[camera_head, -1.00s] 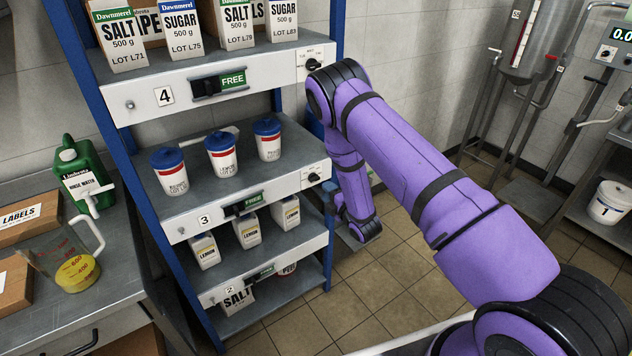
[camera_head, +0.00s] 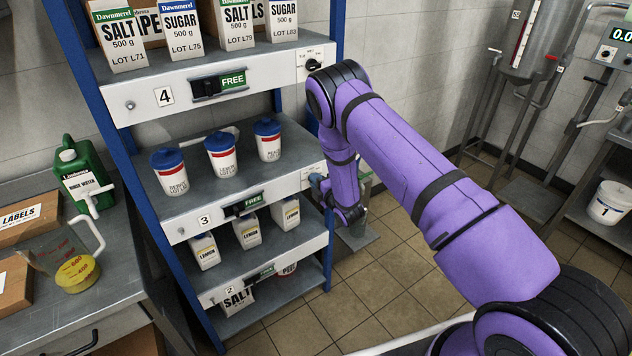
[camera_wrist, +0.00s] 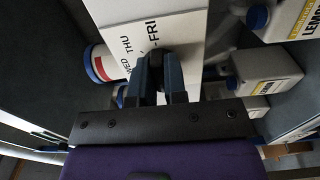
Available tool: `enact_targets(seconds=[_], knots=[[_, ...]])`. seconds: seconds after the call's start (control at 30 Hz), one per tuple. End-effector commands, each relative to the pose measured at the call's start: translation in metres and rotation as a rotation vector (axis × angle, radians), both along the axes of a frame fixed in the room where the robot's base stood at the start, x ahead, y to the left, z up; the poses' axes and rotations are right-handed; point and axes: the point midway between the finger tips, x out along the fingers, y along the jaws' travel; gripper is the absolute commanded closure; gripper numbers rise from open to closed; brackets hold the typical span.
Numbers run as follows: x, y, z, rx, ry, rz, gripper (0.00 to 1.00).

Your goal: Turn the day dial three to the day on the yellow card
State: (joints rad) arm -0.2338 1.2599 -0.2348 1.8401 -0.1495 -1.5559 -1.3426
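Day dial three is on the white panel (camera_head: 308,176) at the right end of the shelf marked 3. In the wrist view its dark knob (camera_wrist: 153,74) stands on the white plate (camera_wrist: 180,25), where WED, THU and FRI can be read. My gripper (camera_wrist: 156,88) has its two blue-grey fingers on either side of the knob; whether they press on it cannot be told. In the head view the gripper (camera_head: 318,184) covers the dial. The knob's pointer direction is hidden. No yellow card is recognisable.
Above, shelf 4's panel carries another dial (camera_head: 312,65), close to my arm. White tubs with blue lids (camera_head: 221,155) stand on shelf 3, and lemon bottles (camera_head: 247,230) below. A blue rack post (camera_head: 330,240) is beside the gripper.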

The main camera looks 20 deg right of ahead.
Motion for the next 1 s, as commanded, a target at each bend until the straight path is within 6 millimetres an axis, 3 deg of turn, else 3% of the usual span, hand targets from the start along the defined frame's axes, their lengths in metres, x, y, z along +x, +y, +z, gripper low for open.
enact_targets(seconds=[0.47, 1.0], knots=[[-0.0002, -0.0004, -0.0003, 0.056, 0.019, 0.000, 1.00], [-0.0002, -0.0010, -0.0001, 0.475, 0.154, -0.002, 1.00]])
